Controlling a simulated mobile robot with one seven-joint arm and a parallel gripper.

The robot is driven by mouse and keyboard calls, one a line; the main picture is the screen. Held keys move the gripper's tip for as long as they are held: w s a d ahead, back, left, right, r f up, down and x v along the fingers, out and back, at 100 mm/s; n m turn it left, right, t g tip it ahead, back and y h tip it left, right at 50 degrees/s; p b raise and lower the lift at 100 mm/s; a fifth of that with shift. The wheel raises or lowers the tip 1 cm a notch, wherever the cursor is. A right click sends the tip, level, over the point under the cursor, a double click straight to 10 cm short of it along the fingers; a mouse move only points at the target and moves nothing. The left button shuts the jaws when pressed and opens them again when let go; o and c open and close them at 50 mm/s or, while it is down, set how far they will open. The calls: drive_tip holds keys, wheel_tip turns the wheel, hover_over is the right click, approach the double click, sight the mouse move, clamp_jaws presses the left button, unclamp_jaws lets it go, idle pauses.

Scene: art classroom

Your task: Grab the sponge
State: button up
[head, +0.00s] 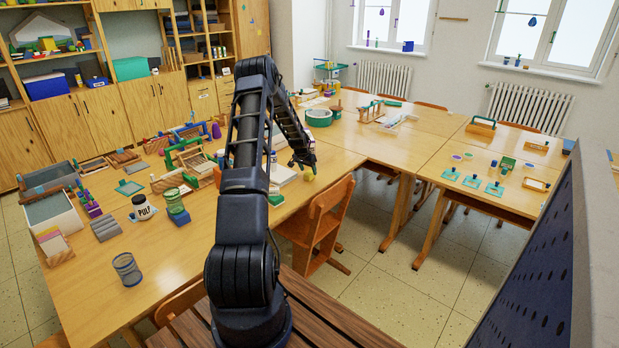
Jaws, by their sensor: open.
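My gripper (303,164) is at the end of my black arm, low over the near edge of the long wooden table (190,262). It is open, and its fingers are small and dark in this view. A small yellow object (308,175) lies at the table edge just below and right of the fingers. It may be the sponge, but it is too small to tell for certain. A gap between it and the fingers cannot be made out. My arm hides part of the table behind it.
A wooden chair (322,222) stands against the table edge close to the gripper. A white pulp jar (143,207), a mesh cup (127,268) and wooden frames crowd the table's left part. A blue perforated panel (545,265) stands at right.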

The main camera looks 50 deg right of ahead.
sight(309, 173)
drive_tip(key=x, duration=0.3)
drive_tip(key=shift+d+f, duration=0.25)
drive_tip(key=shift+f, duration=0.05)
drive_tip(key=c, duration=1.1)
drive_tip(key=shift+o, duration=0.2)
